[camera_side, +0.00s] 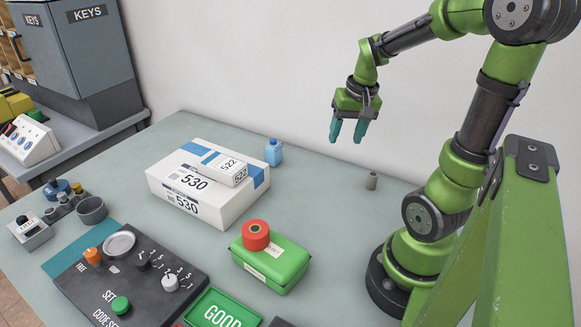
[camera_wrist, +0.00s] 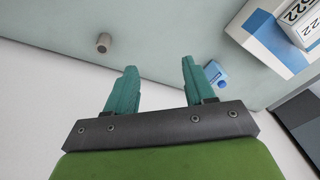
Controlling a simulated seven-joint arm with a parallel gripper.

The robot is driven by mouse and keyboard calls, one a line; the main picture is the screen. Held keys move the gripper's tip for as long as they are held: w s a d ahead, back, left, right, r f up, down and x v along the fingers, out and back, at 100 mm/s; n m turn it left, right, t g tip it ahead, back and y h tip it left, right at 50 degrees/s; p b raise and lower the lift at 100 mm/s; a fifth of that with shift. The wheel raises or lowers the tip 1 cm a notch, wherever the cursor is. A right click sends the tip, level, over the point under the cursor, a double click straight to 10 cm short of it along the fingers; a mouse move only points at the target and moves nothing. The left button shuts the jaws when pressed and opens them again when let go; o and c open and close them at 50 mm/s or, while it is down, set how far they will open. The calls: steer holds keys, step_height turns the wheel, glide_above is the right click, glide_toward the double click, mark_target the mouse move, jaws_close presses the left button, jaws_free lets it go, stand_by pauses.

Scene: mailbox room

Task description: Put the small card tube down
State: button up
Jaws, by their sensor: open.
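The small card tube (camera_side: 372,180) is a short grey-brown cylinder standing on the table near the wall, at the right in the side view. It also shows in the wrist view (camera_wrist: 103,43), at the upper left, apart from the fingers. My gripper (camera_side: 348,131) has teal fingers and hangs above the back of the table, to the left of and higher than the tube. In the wrist view my gripper (camera_wrist: 156,75) has its fingers spread with nothing between them.
A white box (camera_side: 190,205) labelled 530 carries a smaller box (camera_side: 214,166) labelled 522. A green case (camera_side: 270,262) bears a red roll (camera_side: 256,236). A control panel (camera_side: 130,280) lies at front left. The table around the tube is clear.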

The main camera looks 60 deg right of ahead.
steer(key=a+r+n+t+y, duration=0.1)
steer(key=a+r+n+t, duration=0.1)
steer(key=a, duration=0.8)
steer(key=a+r+n+t+y, duration=0.1)
steer(key=a+r+n, duration=0.3)
steer(key=a, duration=0.7)
steer(key=shift+w+r+t+y, duration=0.15)
steer(key=shift+r+t+y, duration=0.15)
steer(key=shift+r+t, duration=0.5)
steer(key=shift+a+f, duration=0.1)
